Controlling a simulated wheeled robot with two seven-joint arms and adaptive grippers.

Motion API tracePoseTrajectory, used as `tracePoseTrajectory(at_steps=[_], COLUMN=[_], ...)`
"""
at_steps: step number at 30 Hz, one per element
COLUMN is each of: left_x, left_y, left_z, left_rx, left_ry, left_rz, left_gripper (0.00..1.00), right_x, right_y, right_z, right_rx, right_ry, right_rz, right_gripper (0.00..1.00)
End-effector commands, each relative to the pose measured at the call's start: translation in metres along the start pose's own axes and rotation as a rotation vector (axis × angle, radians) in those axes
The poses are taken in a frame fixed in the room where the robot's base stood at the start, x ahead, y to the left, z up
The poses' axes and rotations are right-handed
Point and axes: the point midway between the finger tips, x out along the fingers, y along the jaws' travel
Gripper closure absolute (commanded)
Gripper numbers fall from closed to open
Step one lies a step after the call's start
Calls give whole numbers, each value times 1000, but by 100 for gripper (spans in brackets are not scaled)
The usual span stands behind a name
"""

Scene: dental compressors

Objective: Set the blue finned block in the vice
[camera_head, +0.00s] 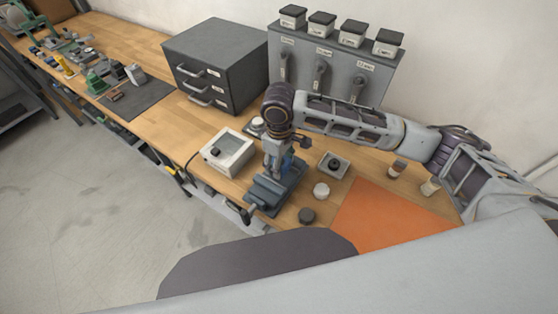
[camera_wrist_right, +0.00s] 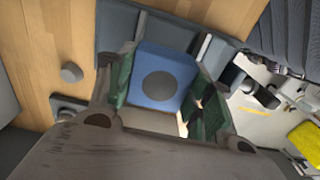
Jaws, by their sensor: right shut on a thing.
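The blue finned block (camera_wrist_right: 165,62) sits between the green finger pads of my right gripper (camera_wrist_right: 162,95) in the right wrist view; its near face has a dark round spot. Its fins cannot be made out. In the head view my right gripper (camera_head: 281,160) points down over the blue-grey vice (camera_head: 265,192), and only a sliver of blue shows there. The vice also shows behind the block in the right wrist view (camera_wrist_right: 115,35). I cannot tell whether the block touches the vice or is between its jaws. My left gripper is not in view.
A white box with a display (camera_head: 228,152) stands left of the vice. An orange mat (camera_head: 390,222) is further right. A grey drawer cabinet (camera_head: 215,65) stands behind.

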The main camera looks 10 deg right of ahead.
Motion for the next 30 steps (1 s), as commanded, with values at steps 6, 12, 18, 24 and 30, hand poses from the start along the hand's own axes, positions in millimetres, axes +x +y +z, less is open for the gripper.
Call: tracePoseTrajectory(at_steps=[6, 12, 18, 24, 30], left_x=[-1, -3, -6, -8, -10], left_y=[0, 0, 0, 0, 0], left_z=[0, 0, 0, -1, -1], left_rx=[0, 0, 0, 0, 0], left_ry=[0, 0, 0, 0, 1], left_rz=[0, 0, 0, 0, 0], left_gripper=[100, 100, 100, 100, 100], right_x=[-2, -1, 0, 2, 4], right_y=[0, 0, -1, -1, -1], right_z=[0, 0, 0, 0, 0], right_rx=[0, 0, 0, 0, 0], right_ry=[2, 2, 2, 2, 2], right_rz=[0, 0, -1, -1, -1], right_gripper=[77, 77, 77, 77, 77])
